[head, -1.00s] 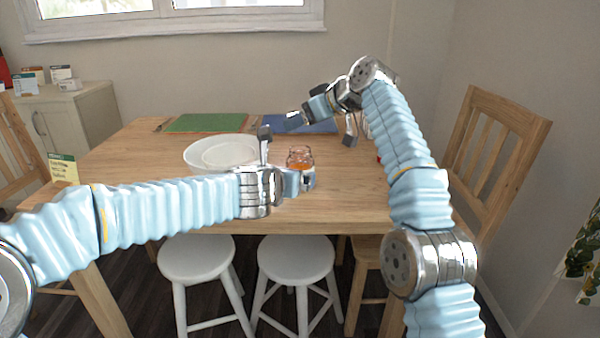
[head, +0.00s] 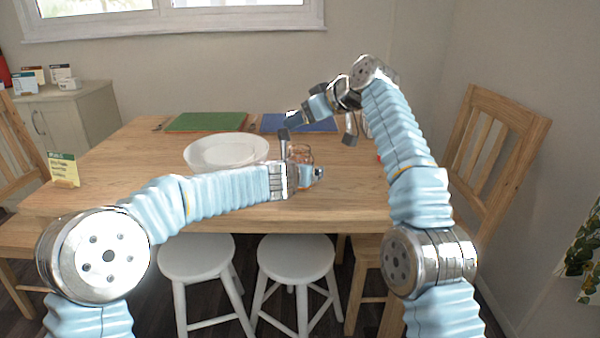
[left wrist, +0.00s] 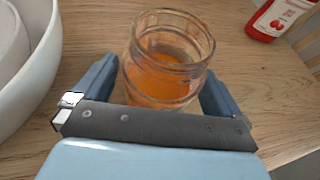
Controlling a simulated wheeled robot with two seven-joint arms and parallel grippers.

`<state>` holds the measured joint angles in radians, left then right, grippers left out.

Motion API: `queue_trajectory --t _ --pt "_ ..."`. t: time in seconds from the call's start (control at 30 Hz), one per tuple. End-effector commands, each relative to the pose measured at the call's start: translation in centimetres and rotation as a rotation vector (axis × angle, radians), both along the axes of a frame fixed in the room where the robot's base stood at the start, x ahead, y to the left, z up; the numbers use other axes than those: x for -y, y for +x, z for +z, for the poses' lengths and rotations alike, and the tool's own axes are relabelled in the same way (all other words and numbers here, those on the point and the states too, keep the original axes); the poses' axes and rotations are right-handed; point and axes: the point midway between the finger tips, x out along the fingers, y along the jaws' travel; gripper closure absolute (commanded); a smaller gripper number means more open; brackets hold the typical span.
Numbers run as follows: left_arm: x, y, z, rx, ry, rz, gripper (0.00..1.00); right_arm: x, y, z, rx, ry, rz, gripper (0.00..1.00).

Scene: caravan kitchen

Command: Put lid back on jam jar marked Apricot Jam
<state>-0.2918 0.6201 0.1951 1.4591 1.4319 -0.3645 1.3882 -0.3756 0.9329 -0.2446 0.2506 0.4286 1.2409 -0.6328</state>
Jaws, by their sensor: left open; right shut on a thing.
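The jam jar (left wrist: 168,60) is glass, upright and open at the top, with orange jam inside. No label on it can be read. It stands on the table between the two fingers of my left gripper (left wrist: 160,82), which is open around it. In the head view the jar (head: 304,153) is partly hidden behind my left gripper (head: 308,174). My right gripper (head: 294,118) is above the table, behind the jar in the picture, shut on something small. The frames are too coarse to tell whether that is the lid. No lid shows clearly elsewhere.
A white plate and bowl (head: 226,140) stand left of the jar. A red bottle (left wrist: 275,17) is at its far right. Green (head: 207,121) and blue (head: 318,125) mats lie at the back. A small card (head: 63,168) stands at the table's left. Stools (head: 296,255) stand in front.

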Motion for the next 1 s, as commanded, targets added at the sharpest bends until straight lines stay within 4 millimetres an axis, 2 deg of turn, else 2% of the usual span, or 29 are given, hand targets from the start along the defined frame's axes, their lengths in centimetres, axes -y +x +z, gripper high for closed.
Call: queue_trajectory --t 0.3,0.8,1.0 --pt "0.03 0.18 -0.09 0.000 0.001 0.000 0.00 0.00 0.00 0.00 0.000 0.000 0.000 0.87" --pt "0.02 0.16 -0.08 0.000 0.001 0.001 0.77 0.00 0.00 0.01 0.000 0.000 0.000 0.87" --pt "0.02 0.15 -0.07 0.000 0.001 0.001 0.77 0.06 0.15 -0.49 -0.002 0.003 -0.001 0.87"
